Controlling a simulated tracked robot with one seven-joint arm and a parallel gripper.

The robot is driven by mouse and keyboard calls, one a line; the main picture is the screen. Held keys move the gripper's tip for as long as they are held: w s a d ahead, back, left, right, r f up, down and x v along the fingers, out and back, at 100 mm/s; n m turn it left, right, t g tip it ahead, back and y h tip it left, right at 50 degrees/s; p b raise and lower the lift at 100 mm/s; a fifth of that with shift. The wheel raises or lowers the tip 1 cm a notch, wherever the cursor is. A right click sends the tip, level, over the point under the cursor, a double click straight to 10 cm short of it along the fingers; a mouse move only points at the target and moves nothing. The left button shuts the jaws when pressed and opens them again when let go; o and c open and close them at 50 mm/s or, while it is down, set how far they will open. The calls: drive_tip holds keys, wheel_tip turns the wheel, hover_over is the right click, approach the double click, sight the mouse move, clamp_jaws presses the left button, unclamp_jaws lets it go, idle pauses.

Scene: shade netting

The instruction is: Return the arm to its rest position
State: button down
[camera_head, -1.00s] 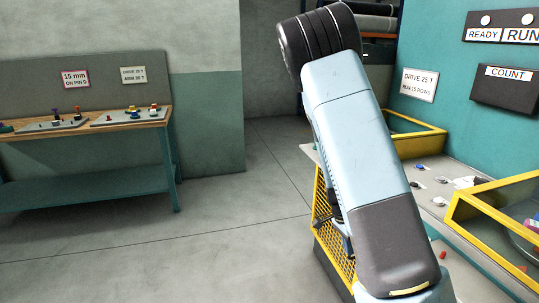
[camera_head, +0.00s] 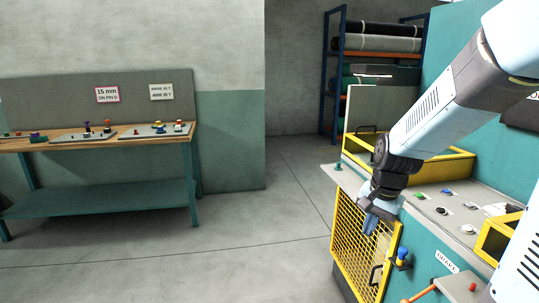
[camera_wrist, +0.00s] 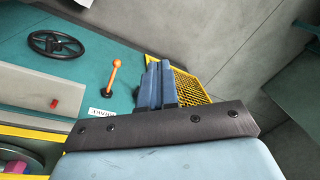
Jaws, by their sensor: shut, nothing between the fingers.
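My arm reaches in from the right edge of the head view and bends down toward the machine. My gripper (camera_head: 370,218) hangs at its end, fingers pointing down, in front of the yellow mesh guard (camera_head: 360,250). In the wrist view my gripper (camera_wrist: 156,85) shows as two blue-grey fingers closed together, with nothing between them. Part of the mesh guard (camera_wrist: 190,88) shows just behind them. The wrist and part of the machine's top are hidden by my arm in the head view.
The teal machine has a blue knob (camera_head: 401,256), an orange lever (camera_head: 420,293) and a black handwheel (camera_wrist: 56,44). Yellow-framed guards (camera_head: 440,165) stand on its top. A workbench (camera_head: 100,138) with small parts is at left. The floor between is clear. A shelf of rolls (camera_head: 380,40) stands behind.

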drive_tip(key=s+a+r+n+t+h, duration=0.1)
drive_tip(key=s+r+n+t, duration=0.2)
drive_tip(key=s+r+n, duration=0.4)
drive_tip(key=s+r, duration=0.7)
drive_tip(key=shift+s+a+n+t, duration=0.15)
drive_tip(key=shift+a+n+t, duration=0.15)
drive_tip(key=shift+t, duration=0.1)
drive_tip(key=shift+r, duration=0.1)
